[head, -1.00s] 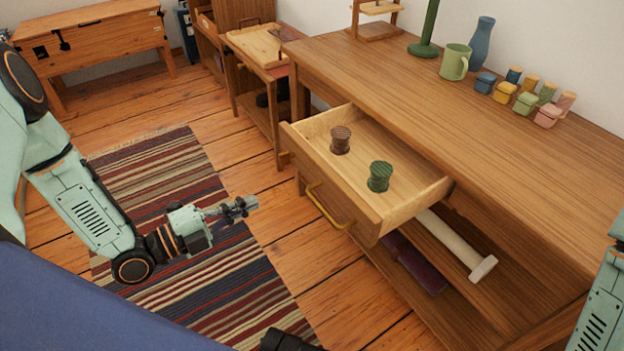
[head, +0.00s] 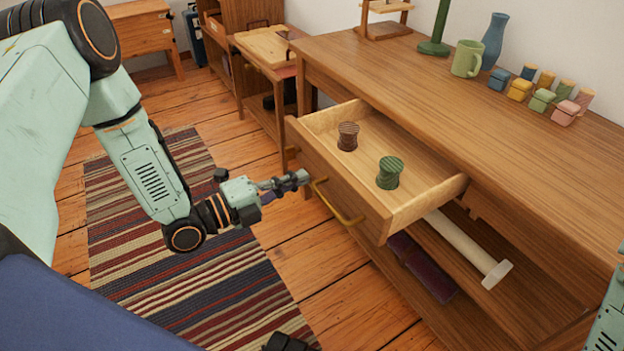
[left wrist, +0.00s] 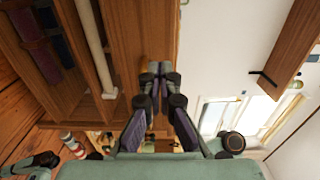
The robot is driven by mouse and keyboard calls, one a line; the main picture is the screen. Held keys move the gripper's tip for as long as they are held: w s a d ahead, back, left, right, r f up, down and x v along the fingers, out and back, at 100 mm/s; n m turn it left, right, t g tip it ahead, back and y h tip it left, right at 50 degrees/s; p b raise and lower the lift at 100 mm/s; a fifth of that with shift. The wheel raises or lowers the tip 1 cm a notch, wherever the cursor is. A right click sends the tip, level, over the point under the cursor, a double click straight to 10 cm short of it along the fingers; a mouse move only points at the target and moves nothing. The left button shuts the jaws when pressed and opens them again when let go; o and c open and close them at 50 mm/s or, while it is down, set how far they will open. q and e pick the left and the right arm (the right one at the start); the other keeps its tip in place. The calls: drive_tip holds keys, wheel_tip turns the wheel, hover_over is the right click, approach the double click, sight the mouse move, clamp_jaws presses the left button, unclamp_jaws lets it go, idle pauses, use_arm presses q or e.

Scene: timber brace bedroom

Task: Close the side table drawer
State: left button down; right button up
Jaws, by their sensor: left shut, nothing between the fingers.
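The side table (head: 440,78) is a long wooden table on the right in the head view. Its drawer (head: 425,208) is pulled well out and holds a brown spool (head: 347,136) and a green spool (head: 389,172). A brass handle (head: 338,205) is on the drawer front. My left gripper (head: 304,177) is shut and empty, with its tips close to the far end of the handle; I cannot tell whether they touch. In the left wrist view its shut fingers (left wrist: 154,72) point toward a wooden panel. My right gripper is not in view.
A pale rod (head: 465,245) and a dark red item (head: 420,268) lie on the shelf below. A green mug (head: 467,58), a blue vase (head: 494,40) and several small coloured boxes stand on the tabletop. A striped rug (head: 180,270) covers open floor at left.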

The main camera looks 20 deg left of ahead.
sight(326, 167)
use_arm(q)
drive_tip(key=shift+b+x, duration=0.8)
drive_tip(key=shift+x, duration=1.25)
